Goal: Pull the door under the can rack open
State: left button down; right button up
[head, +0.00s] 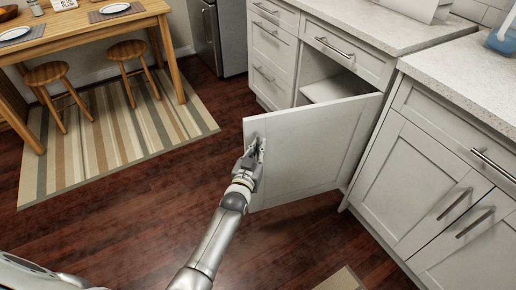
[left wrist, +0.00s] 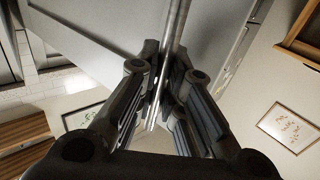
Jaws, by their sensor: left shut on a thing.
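The white cabinet door (head: 312,150) under the counter stands wide open, swung out over the floor, with its hinge side at the right. Behind it the cabinet opening (head: 335,75) shows a pale shelf. My left gripper (head: 257,148) is at the door's free edge, shut on the handle. In the left wrist view the metal bar handle (left wrist: 176,28) runs between the fingers of the left gripper (left wrist: 162,95). In the head view the gripper hides most of the handle. I cannot make out the can rack clearly. My right gripper is not in view.
Closed drawers (head: 270,45) stand left of the opening and closed cabinets (head: 415,185) to its right. A wooden table (head: 90,35) with stools (head: 48,75) stands on a striped rug (head: 120,135) at upper left. The wooden floor (head: 130,200) left of the door is clear.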

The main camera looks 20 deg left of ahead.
pick_arm(q)
jog(key=shift+a, duration=0.1)
jog(key=c, duration=1.5)
grip_release()
jog(key=s, duration=1.2)
